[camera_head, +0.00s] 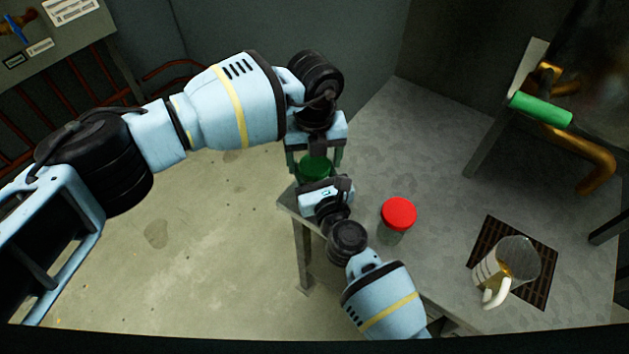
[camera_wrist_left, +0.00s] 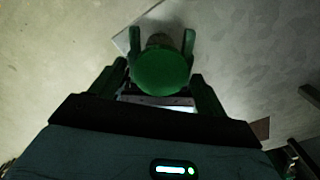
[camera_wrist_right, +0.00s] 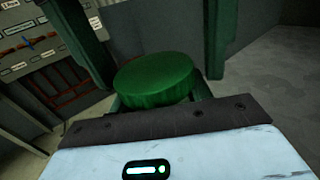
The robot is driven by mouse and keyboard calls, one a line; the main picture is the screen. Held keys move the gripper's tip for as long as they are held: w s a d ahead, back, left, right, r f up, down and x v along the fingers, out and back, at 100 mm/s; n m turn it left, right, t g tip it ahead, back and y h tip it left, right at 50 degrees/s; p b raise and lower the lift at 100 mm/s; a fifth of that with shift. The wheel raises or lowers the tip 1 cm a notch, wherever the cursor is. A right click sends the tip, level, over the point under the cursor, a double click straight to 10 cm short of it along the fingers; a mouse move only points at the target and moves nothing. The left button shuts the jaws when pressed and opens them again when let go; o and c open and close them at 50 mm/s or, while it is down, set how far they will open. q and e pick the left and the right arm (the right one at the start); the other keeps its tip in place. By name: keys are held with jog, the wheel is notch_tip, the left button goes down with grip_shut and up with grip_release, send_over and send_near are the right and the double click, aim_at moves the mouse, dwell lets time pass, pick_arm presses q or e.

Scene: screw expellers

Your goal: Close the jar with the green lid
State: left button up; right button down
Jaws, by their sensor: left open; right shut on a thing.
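The green lid (camera_head: 315,169) sits on top of a jar, whose body is mostly hidden below it. It also shows in the left wrist view (camera_wrist_left: 162,72) and the right wrist view (camera_wrist_right: 155,79). I cannot tell how tightly it is seated. My right gripper (camera_head: 325,188) is shut on the jar below the lid, by the table's left corner. Its fingers show on both sides of the jar in the left wrist view. My left gripper (camera_head: 315,157) points down from above. Its open fingers are spread on either side of the lid, apparently not touching it.
A jar with a red lid (camera_head: 398,214) stands on the grey table (camera_head: 410,140), right of my right gripper. A clear mug with a white handle (camera_head: 508,262) stands on a dark grate (camera_head: 543,290). A pipe with a green handle (camera_head: 541,110) is at the back right.

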pick_arm(q)
jog(key=c, duration=1)
jog(key=m, duration=0.6)
jog(key=shift+m, duration=0.3)
jog(key=o, duration=1.1)
jog(key=shift+d, duration=0.1)
jog(key=shift+s, duration=0.1)
jog(key=shift+d, duration=0.1)
